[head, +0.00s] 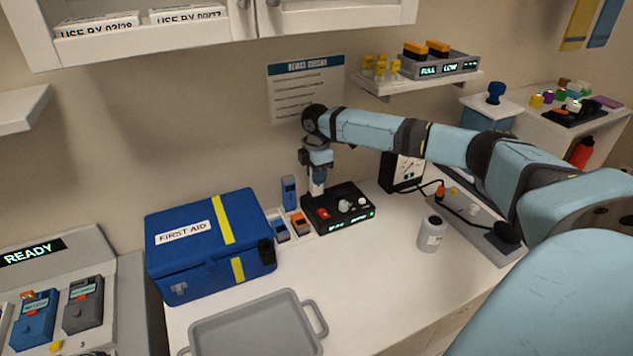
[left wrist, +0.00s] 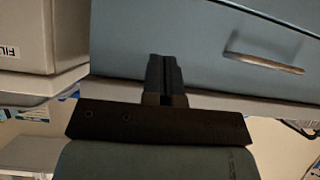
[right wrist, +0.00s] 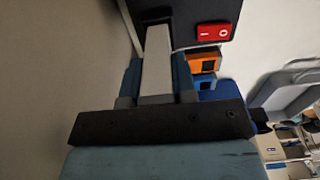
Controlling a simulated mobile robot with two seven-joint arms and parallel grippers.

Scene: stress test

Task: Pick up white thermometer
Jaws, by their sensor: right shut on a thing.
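The white thermometer (right wrist: 156,65) shows in the right wrist view as a pale upright bar between the fingers of my right gripper (right wrist: 158,85). In the head view my right gripper (head: 317,183) points down at the back of the counter, just behind the left part of a black device. It is shut on the white thermometer; the thermometer's far end is hard to make out. My left gripper (left wrist: 164,82) shows only in the left wrist view, its fingers together with nothing visible between them, in front of a blue-grey drawer front.
The black device (head: 345,212) with a red switch stands close to the right gripper. Blue and orange handheld units (head: 290,226) and a blue first aid box (head: 208,245) are to its left.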

